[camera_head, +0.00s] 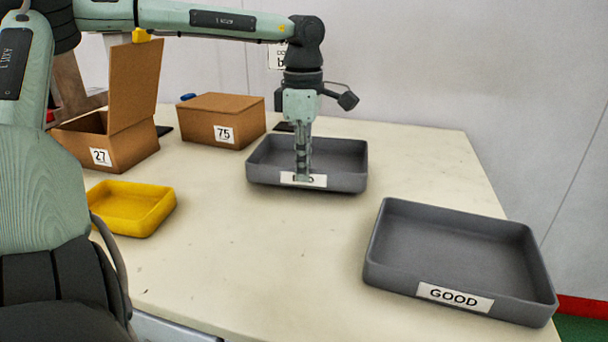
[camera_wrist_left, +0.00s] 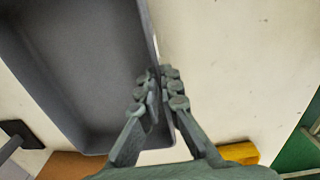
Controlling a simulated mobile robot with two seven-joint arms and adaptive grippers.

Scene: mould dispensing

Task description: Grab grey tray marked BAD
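The grey tray marked BAD (camera_head: 345,180) sits on the table near its far side, its front label partly covered by my left gripper (camera_head: 302,176). The gripper points straight down at the tray's front wall. In the left wrist view, the fingers (camera_wrist_left: 160,88) are close together, one inside the grey tray (camera_wrist_left: 85,60) and one outside, with the thin wall pinched between them. The tray appears to rest flat on the table. My right gripper is not in view.
A grey tray marked GOOD (camera_head: 455,293) lies at the right front. A yellow tray (camera_head: 158,215) is at the left. An open cardboard box marked 27 (camera_head: 125,150) and a closed box marked 75 (camera_head: 245,115) stand behind. The middle front of the table (camera_head: 260,260) is clear.

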